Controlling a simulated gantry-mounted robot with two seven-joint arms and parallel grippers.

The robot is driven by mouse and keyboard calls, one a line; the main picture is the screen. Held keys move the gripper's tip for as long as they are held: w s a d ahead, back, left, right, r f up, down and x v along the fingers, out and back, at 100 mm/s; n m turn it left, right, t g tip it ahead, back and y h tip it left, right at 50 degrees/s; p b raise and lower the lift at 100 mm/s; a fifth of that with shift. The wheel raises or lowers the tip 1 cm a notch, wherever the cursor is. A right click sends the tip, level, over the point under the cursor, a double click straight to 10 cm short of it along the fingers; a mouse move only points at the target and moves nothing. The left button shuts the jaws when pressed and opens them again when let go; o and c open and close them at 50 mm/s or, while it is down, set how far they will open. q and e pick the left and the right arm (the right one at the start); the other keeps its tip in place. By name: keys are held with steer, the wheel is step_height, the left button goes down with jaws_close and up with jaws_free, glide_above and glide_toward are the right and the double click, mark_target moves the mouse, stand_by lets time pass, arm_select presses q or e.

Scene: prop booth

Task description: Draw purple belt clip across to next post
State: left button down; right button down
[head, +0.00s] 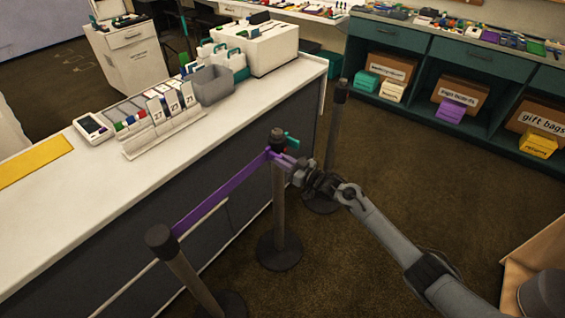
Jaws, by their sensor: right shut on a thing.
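A purple belt (220,192) is stretched from the near-left post (182,270) up to the middle post (280,215). Its far end, with the belt clip, is at my right gripper (280,157), just below the middle post's dark top. My right gripper is shut on the purple belt clip. The clip itself is mostly hidden by the fingers, and I cannot tell whether it touches the post. A third post (333,140) stands farther back, beside the counter's end. My left gripper is out of view.
A long white-topped counter (100,215) runs along the left, close to the posts. A small teal piece (292,142) shows at the middle post's top. Teal shelves (415,105) with labelled boxes stand at the back right. The brown carpet (450,190) right of the posts is clear.

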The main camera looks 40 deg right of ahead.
steer(key=c, duration=1.1)
jaws_free()
steer(key=p+v, duration=0.3)
steer(key=v, duration=0.8)
steer(key=shift+a, duration=0.1)
